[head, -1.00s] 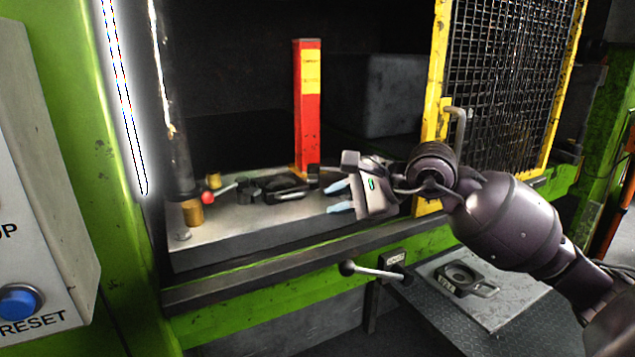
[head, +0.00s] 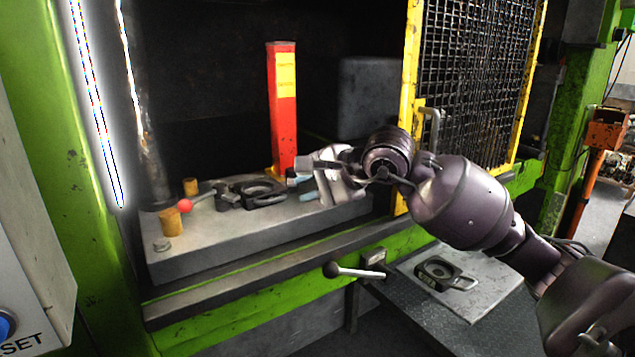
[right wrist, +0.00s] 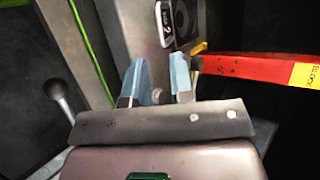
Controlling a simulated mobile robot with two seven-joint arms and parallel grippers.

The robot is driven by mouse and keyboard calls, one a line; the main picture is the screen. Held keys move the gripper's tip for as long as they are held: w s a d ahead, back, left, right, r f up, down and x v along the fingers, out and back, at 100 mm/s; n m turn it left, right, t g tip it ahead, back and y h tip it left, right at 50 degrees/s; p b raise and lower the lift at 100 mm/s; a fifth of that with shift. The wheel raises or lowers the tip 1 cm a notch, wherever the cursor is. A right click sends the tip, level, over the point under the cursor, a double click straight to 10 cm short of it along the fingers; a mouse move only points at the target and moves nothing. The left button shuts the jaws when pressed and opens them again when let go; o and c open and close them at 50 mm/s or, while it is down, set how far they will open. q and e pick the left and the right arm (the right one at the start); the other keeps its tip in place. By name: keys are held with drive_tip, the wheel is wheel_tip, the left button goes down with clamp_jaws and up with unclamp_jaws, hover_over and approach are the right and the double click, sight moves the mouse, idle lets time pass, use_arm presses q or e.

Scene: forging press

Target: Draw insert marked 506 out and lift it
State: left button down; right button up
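A dark die insert with a round ring (head: 256,191) lies on the grey press bed (head: 215,237). Part of it also shows at the top of the right wrist view (right wrist: 182,18), with a small light label whose number I cannot read surely. My right gripper (head: 300,186) is just right of the insert, low over the bed. In the right wrist view its two blue fingers (right wrist: 161,82) stand apart with a gap and nothing clearly held between them. The insert's handle is not clearly visible near the fingertips. My left gripper is not in view.
A red post with yellow labels (head: 283,110) stands behind the insert. A red-knobbed lever (head: 185,206) and brass pegs (head: 170,222) are at left. A yellow-framed mesh guard (head: 475,90) is at right. A second insert (head: 440,272) lies on the side plate below.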

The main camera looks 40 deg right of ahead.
sight(279, 200)
drive_tip(key=p+x, duration=0.1)
drive_tip(key=x, duration=0.7)
drive_tip(key=shift+w+a+f, duration=0.1)
drive_tip(key=shift+w+a, duration=0.05)
drive_tip(key=shift+w, duration=0.1)
clamp_jaws()
drive_tip(key=shift+s+f, duration=0.1)
idle(1.1)
